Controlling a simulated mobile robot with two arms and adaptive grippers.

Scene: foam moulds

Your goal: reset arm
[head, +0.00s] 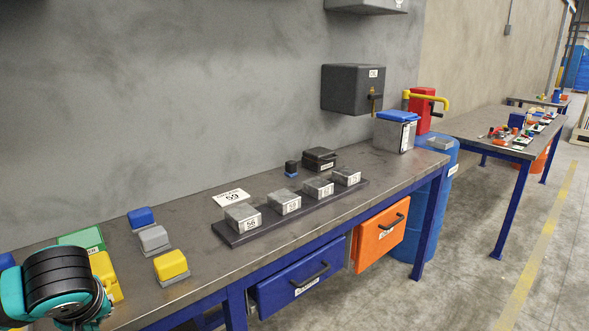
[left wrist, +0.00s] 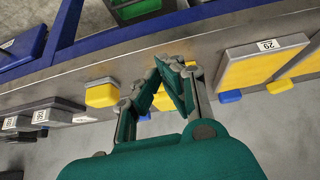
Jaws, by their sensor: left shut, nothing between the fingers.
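My left arm shows at the bottom left of the head view, in teal and black, over the near end of the workbench (head: 205,288); its fingertips are hidden there. In the left wrist view my left gripper (left wrist: 164,72) has its fingertips together with nothing between them. It is above the bench, apart from a small yellow block (left wrist: 103,95) on the left and a larger yellow block (left wrist: 262,68) with a label on the right. My right gripper is in neither view.
Beside my arm are a green block (head: 82,238), a blue block (head: 141,217), a grey block (head: 154,238) and a yellow block (head: 171,264). Further along is a dark tray (head: 233,240) with several labelled grey blocks. Blue (head: 300,282) and orange (head: 378,237) drawers are below.

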